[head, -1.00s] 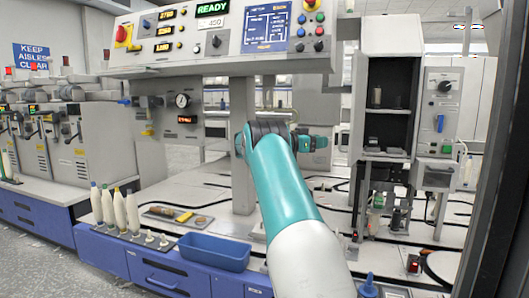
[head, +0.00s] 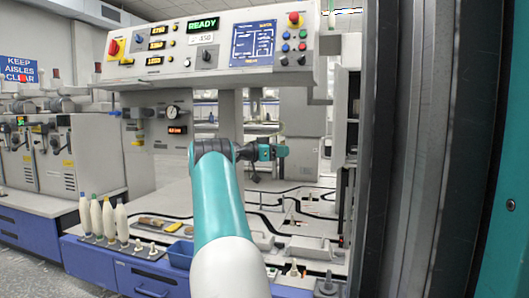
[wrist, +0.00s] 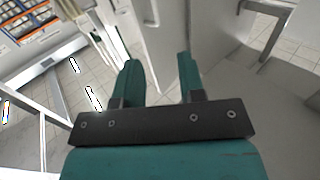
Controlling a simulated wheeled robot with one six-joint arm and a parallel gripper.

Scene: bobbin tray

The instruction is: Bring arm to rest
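My gripper shows in the wrist view (wrist: 157,75). Its two teal fingers stand apart with nothing between them. In the head view my teal and white arm reaches up from the bottom middle, and its dark wrist end (head: 268,152) points right, above the worktop and in front of the machine. The gripper's fingers are too small to make out there. The bobbins (head: 108,218) stand upright in a row on the tray (head: 128,246) at the left front of the bench, well below and left of the wrist end.
A blue bin (head: 180,254) sits right of the bobbin tray, partly behind my arm. The machine's control panel (head: 215,45) hangs above the worktop. A tall dark post (head: 400,150) fills the right side. The worktop (head: 300,215) right of my arm has black tracks and small fittings.

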